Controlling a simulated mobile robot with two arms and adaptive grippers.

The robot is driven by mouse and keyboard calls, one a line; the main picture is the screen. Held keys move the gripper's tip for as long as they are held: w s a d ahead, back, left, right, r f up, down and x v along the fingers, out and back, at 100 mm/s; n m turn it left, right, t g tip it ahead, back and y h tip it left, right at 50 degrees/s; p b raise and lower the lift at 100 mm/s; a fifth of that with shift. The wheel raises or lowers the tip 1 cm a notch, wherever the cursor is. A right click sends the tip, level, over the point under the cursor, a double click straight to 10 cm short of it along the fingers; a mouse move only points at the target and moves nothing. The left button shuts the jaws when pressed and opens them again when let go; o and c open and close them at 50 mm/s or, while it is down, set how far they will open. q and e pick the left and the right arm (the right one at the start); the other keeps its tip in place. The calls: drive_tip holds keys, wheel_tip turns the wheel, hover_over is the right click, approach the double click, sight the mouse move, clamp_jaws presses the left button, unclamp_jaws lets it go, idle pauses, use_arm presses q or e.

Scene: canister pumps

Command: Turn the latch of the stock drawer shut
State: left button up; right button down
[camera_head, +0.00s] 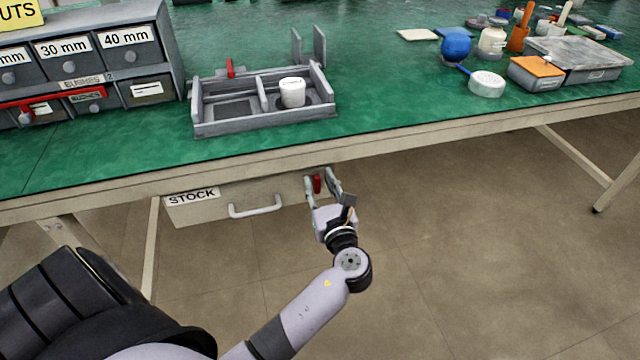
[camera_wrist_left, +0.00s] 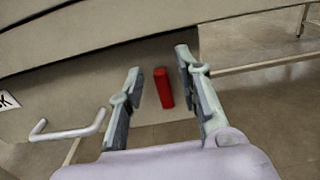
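The stock drawer (camera_head: 218,207) hangs under the green-topped bench, with a "STOCK" label and a pale bar handle (camera_head: 255,209). It looks closed under the bench edge. Its red latch (camera_head: 316,184) is at the right end of the drawer front and stands roughly upright. In the left wrist view the latch (camera_wrist_left: 164,88) lies between the two fingers, slightly tilted. My left gripper (camera_head: 322,182) is open in front of the latch, with a gap on both sides of it in the wrist view. My right gripper is in neither view.
A grey tray (camera_head: 225,128) with a white cup (camera_head: 292,92) stands on the bench above the drawer. A grey drawer cabinet (camera_head: 165,50) is at the left. The floor to the right is clear.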

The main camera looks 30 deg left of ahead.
use_arm(q)
clamp_jaws()
